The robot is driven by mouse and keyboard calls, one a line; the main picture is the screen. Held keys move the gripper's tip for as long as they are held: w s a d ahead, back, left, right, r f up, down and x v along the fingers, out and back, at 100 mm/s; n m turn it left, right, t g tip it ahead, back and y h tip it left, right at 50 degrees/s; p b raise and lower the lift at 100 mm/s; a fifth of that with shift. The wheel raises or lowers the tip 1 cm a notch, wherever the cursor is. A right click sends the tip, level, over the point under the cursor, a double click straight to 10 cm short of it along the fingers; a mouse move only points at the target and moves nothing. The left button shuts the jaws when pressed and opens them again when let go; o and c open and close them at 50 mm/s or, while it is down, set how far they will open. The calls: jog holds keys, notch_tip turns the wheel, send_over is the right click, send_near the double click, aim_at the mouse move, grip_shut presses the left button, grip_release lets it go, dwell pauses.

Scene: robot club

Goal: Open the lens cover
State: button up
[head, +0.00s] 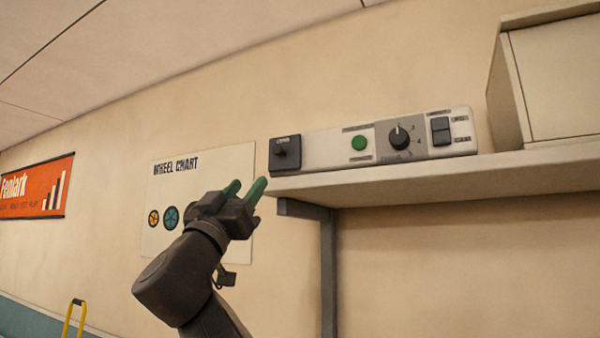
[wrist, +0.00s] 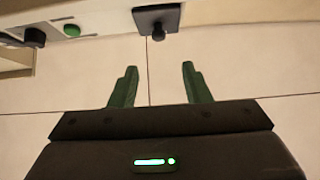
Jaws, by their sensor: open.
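The lens cover seems to be the dark square plate (head: 285,153) with a small knob at the left end of a pale control panel (head: 323,149). Its small label is too blurred to read surely. The plate also shows at the top of the wrist view (wrist: 157,20), beyond my fingertips and roughly between them. My gripper (head: 247,187) has green fingers and is below and left of the plate in the head view. The fingers (wrist: 160,78) are apart with nothing between them, and they do not touch the plate.
The panel also carries a green button (head: 359,143), a black dial (head: 399,137) and a dark rocker switch (head: 441,131). It stands on a shelf (head: 400,174) with a grey bracket (head: 328,270). A pale box (head: 555,80) stands at right. A wheel chart (head: 190,185) hangs behind my arm.

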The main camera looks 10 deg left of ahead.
aim_at(277, 151)
jog(key=p+x, duration=0.5)
jog(key=x, duration=0.6)
jog(key=shift+w+d+r+p, duration=0.1)
jog(key=shift+d+r+p, duration=0.1)
jog(key=shift+p, duration=0.1)
jog(key=shift+w+d+r, duration=0.15)
jog(key=shift+w+r, duration=0.2)
jog(key=shift+w, duration=0.2)
grip_shut()
